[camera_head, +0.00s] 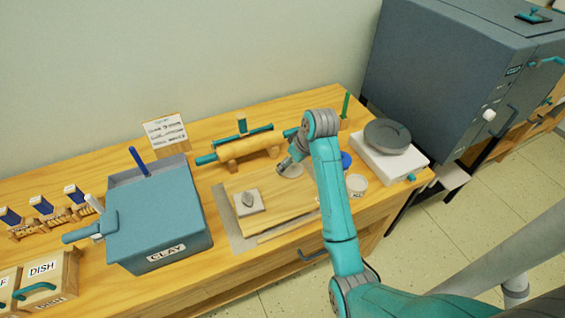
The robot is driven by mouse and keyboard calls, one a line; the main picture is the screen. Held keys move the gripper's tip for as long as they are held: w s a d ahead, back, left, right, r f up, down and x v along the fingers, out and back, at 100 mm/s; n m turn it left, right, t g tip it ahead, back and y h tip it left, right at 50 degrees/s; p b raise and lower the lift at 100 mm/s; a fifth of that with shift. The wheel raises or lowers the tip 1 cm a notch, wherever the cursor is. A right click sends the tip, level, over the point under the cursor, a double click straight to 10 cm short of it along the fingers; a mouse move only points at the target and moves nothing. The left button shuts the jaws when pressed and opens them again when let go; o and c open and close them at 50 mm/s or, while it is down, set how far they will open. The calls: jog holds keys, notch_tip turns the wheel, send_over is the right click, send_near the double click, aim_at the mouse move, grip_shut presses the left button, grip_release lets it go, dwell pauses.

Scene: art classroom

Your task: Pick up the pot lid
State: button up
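My gripper (286,162) reaches down from the teal arm over the back right part of the wooden work board. It is small and seen from above and behind, so I cannot tell whether its fingers are open or shut. A pale round piece (292,171), which may be the pot lid, lies at the gripper's tip, partly hidden by the gripper and arm. I cannot tell whether they touch. A pale square slab with a small grey knob-like piece (248,201) lies on the left of the board, apart from the gripper.
A blue-grey CLAY bin (160,215) stands left of the board (275,212). A rolling pin (245,147) lies on a stand behind it. Right of the arm are a white tub (356,186) and a grey disc (387,136) on a white block. A large kiln-like cabinet (440,70) stands beyond.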

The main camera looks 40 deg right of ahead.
jog(key=shift+w+f, duration=0.15)
jog(key=shift+f, duration=0.3)
jog(key=c, duration=0.9)
jog(key=shift+o, duration=0.2)
jog(key=shift+r, duration=0.1)
